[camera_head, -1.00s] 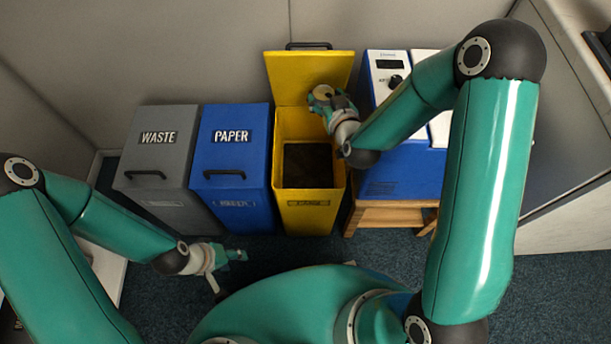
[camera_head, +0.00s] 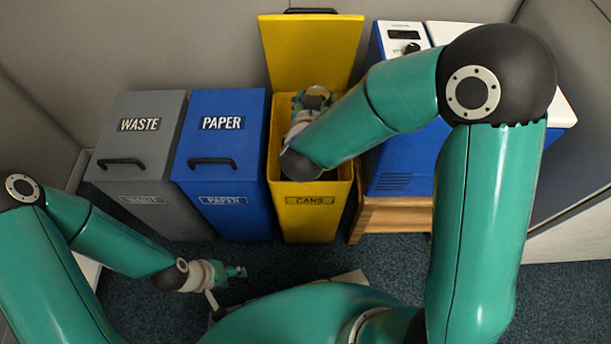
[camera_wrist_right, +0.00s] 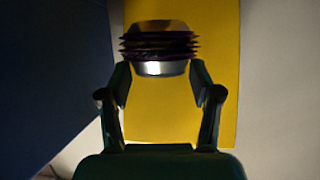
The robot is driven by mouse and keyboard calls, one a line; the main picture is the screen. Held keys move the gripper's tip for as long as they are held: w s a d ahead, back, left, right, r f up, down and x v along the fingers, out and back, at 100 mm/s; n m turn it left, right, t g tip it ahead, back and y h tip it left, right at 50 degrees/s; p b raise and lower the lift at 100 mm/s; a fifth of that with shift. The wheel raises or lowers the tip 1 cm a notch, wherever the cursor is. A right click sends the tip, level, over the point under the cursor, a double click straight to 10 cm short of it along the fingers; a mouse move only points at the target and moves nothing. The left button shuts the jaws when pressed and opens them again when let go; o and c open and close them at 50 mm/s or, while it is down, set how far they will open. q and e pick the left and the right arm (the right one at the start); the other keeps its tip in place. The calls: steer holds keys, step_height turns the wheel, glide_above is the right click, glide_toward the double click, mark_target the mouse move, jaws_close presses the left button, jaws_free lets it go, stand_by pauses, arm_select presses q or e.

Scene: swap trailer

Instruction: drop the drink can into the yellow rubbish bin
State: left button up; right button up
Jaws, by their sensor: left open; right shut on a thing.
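The yellow rubbish bin (camera_head: 310,222), labelled CANS, stands against the wall with its lid (camera_head: 312,50) raised. My right gripper (camera_head: 313,102) is over the bin's open mouth, near the back by the lid. It is shut on the drink can, which is mostly hidden by the gripper in the head view. In the right wrist view the can (camera_wrist_right: 160,48) sits between the fingertips, with a silver band and dark ribbed part, against yellow. My left gripper (camera_head: 235,271) is open and empty, low over the floor in front of the bins.
A blue PAPER bin (camera_head: 222,150) and a grey WASTE bin (camera_head: 137,145), both closed, stand left of the yellow bin. A blue and white machine (camera_head: 402,165) on a wooden stand (camera_head: 392,215) is close on its right. Carpet lies in front.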

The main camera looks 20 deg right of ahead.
steer(key=shift+f+b, duration=1.75)
steer(key=shift+f, duration=0.45)
steer(key=o, duration=1)
steer(key=shift+r, duration=0.1)
steer(key=v, duration=1.2)
steer(key=shift+f, duration=0.2)
